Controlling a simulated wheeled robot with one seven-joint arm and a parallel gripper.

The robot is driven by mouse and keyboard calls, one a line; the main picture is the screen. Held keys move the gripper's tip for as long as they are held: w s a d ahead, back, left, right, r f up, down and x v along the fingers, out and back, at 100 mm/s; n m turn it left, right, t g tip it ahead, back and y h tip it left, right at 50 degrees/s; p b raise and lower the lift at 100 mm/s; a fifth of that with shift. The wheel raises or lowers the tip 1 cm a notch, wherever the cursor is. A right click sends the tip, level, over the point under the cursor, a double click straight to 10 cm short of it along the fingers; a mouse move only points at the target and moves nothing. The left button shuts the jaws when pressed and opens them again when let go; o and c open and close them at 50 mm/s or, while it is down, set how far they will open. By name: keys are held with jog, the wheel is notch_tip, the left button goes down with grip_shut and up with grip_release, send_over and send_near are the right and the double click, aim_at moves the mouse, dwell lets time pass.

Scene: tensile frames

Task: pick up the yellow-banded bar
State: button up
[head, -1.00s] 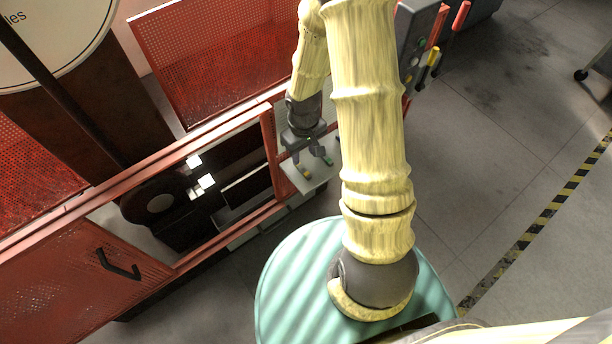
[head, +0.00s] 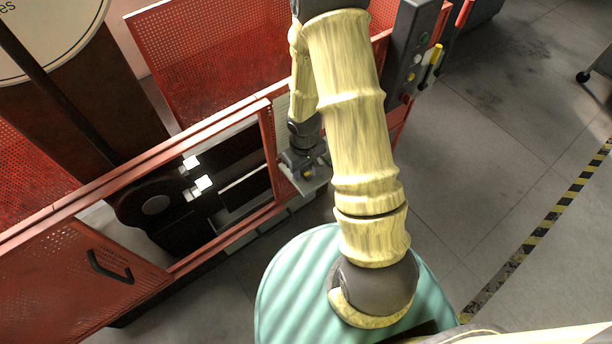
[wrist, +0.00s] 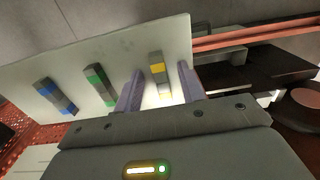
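The yellow-banded bar (wrist: 158,75) is a grey bar with yellow bands, lying on a pale shelf (wrist: 130,45) in the wrist view. My gripper (wrist: 161,69) is open, with one finger on each side of this bar. A gap shows between each finger and the bar. The bar's near end runs down toward the gripper body. My arm hides part of that shelf.
A green-banded bar (wrist: 100,86) lies just left of my left finger, and a blue-banded bar (wrist: 54,96) farther left. The red machine frame (head: 268,150) and its dark opening are left of the shelf. A grey control box (head: 408,50) stands to the right.

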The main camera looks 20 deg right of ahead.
aim_at(304, 171)
dwell(0.5)
grip_shut()
jog(key=shift+r, duration=0.15)
notch_tip(304, 171, up, 10)
jog(key=p, duration=0.4)
dwell(0.4)
